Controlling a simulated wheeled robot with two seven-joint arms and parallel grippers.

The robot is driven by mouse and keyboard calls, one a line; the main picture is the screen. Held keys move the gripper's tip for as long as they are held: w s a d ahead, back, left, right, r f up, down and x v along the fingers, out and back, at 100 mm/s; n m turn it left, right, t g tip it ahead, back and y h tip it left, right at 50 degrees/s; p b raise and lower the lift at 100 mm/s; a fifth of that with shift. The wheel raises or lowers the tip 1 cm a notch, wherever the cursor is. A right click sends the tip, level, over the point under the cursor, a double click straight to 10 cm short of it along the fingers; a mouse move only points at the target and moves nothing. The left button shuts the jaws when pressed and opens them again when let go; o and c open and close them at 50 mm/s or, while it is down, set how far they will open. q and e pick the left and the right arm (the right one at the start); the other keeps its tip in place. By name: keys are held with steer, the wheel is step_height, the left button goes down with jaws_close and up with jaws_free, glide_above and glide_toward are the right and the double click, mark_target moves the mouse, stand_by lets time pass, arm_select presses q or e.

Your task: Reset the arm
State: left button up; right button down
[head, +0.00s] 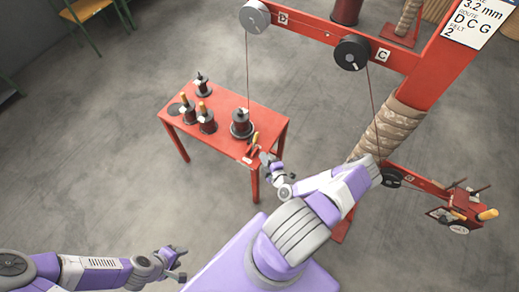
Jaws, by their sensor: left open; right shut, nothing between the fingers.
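My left arm reaches in from the lower left, and its gripper (179,264) is open and empty over the grey floor. My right arm extends up from the bottom middle and bends back toward the small red table (238,108). Its gripper (266,158) is shut with nothing visible in it, beside the table's front right corner. Whether it touches the table cannot be told. Several dark coils or spools stand on the table, one (240,124) near its right side. A small tool with a yellow handle (254,140) lies close to the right gripper.
A red frame (436,72) with pulleys (352,53) and (255,16) stands at the right, with a thin wire running down. A lower red arm with a pulley (391,177) is just right of my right arm. The left floor is clear.

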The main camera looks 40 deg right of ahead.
steer(key=shift+v, duration=0.85)
